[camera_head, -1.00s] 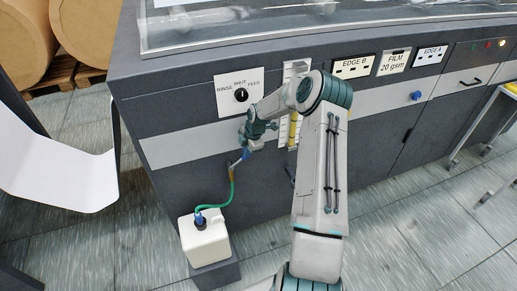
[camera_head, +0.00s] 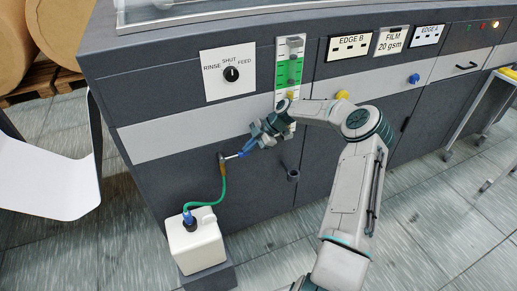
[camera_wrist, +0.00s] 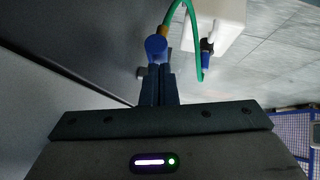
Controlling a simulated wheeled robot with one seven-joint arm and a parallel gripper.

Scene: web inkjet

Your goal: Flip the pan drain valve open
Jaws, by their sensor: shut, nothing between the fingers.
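The pan drain valve (camera_head: 224,158) is on the lower front of the dark cabinet, with a brass-coloured body and a silver stem leading to a blue lever grip (camera_head: 247,147). A green hose (camera_head: 222,187) runs from it down to a white jug (camera_head: 202,243). My gripper (camera_head: 258,138) is at the outer, right end of the lever. In the wrist view, my closed fingers (camera_wrist: 158,84) point at the rounded blue grip end (camera_wrist: 156,47), which overlaps their tips; I cannot tell whether they touch. The valve body is mostly hidden behind the grip there.
Above is a RINSE/SHUT/FEED dial (camera_head: 231,74) pointing up at SHUT. A green and white level gauge (camera_head: 289,70) stands right of it, with a dark knob (camera_head: 293,175) below. The jug stands on a dark block (camera_head: 212,277). A white sheet (camera_head: 50,180) hangs at left.

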